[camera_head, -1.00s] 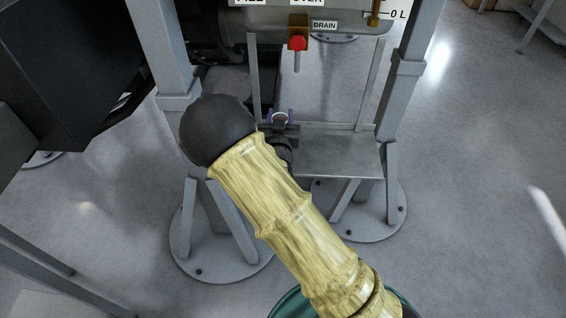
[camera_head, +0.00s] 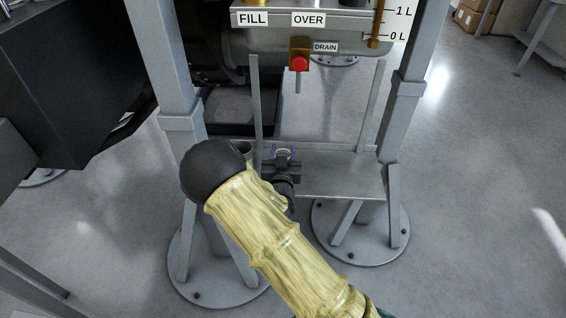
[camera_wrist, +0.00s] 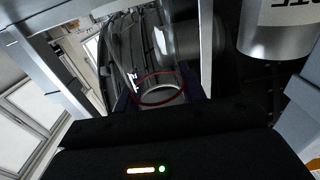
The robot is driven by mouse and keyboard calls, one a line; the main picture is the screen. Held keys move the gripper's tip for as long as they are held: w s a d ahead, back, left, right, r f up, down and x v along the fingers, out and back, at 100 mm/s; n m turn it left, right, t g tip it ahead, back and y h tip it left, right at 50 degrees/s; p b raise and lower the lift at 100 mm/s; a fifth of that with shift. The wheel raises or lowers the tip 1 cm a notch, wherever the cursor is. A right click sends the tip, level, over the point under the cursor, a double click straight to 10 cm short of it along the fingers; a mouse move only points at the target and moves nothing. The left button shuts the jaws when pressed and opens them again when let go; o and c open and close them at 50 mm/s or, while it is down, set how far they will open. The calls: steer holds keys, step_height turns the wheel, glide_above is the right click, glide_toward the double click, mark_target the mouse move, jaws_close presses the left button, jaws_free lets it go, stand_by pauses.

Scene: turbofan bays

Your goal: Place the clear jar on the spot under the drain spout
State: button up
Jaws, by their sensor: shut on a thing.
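In the wrist view the jar (camera_wrist: 161,92) is an open ring with a reddish edge between the two fingers (camera_wrist: 160,95). The drain spout (camera_head: 298,84) is a thin pipe hanging below a brass valve with a red knob (camera_head: 299,64).
Upright thin posts (camera_head: 256,105) and thick grey legs (camera_head: 181,120) flank the shelf. A black tray (camera_head: 225,118) lies behind. The shelf's right part is bare.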

steer(key=f, duration=0.2)
steer(key=f+b, duration=0.1)
steer(key=shift+w+f, duration=0.25)
steer(key=shift+f, duration=0.1)
steer(key=shift+s+a+f, duration=0.1)
steer(key=shift+s+a, duration=0.1)
steer(key=shift+a, duration=0.05)
steer(key=shift+s, duration=0.1)
steer(key=shift+d, duration=0.1)
steer(key=o, duration=1)
steer(key=shift+d, duration=0.3)
steer(key=shift+o, duration=0.2)
steer(key=shift+a, duration=0.1)
